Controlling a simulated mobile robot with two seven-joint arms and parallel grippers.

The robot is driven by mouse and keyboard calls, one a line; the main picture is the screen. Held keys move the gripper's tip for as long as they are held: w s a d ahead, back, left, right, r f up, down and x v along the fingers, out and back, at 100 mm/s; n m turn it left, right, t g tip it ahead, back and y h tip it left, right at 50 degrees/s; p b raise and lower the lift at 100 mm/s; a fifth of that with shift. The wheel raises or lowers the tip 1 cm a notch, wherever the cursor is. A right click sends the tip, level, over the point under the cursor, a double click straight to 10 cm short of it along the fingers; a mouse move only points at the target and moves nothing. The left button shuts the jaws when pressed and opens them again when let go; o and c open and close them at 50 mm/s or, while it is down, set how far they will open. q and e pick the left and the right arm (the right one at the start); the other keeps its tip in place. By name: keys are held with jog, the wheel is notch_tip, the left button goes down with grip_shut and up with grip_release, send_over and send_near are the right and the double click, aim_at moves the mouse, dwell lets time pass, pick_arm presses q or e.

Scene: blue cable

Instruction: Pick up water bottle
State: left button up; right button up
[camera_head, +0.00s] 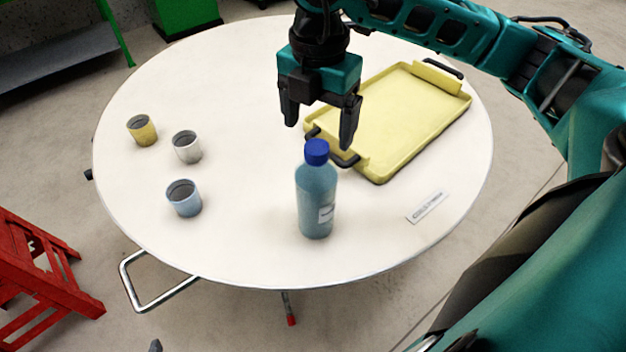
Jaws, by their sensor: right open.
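The water bottle (316,198) is blue with a darker blue cap and a small white label. It stands upright near the front middle of the round white table. My right gripper (319,135) is open and empty, with its fingers pointing down. In the picture its fingertips are just above and behind the bottle's cap, apart from it. The gripper's exact height above the table is hard to tell. My left gripper is not in view.
A yellow tray (410,115) with dark handles lies right of the bottle. A yellow cup (142,130), a white cup (187,147) and a blue cup (184,199) stand on the left. A small label strip (427,207) lies front right. The white table (240,235) is clear around the bottle's left.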

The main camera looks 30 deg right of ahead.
aim_at(317, 164)
notch_tip(317, 164, down, 9)
jog(key=shift+s+a, duration=0.1)
jog(key=shift+a, duration=0.05)
dwell(0.4)
jog(key=shift+c, duration=0.4)
jog(key=shift+r, duration=0.15)
grip_shut()
